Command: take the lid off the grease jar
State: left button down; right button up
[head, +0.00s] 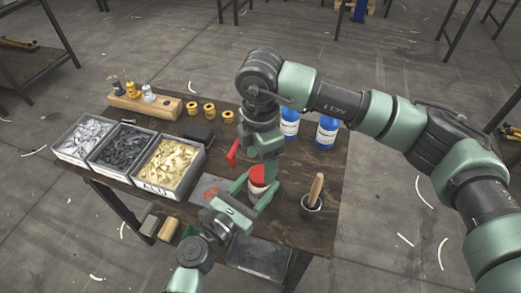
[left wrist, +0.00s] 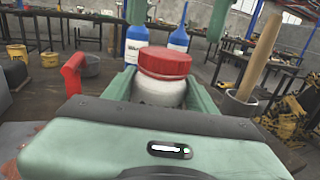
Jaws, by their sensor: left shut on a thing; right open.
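The grease jar is a white jar (left wrist: 158,93) with a red lid (left wrist: 164,62) on it. It stands upright on the dark bench, and its lid also shows in the head view (head: 257,175). My left gripper (head: 254,188) is shut on the jar body, one finger on each side, below the lid. My right gripper (head: 262,162) points down from above and is open. In the left wrist view its two green fingers (left wrist: 178,22) hang apart above the lid, not visibly touching it.
Left on the bench (head: 330,228) are bins of parts (head: 203,163). A red lever (head: 232,152) stands close left of the jar. A dark cup (head: 311,207) with a wooden-handled tool is close right. Blue-and-white bottles (head: 327,133) and yellow tins (head: 209,109) stand behind.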

aim_at(261, 173)
jog(key=shift+f, duration=1.8)
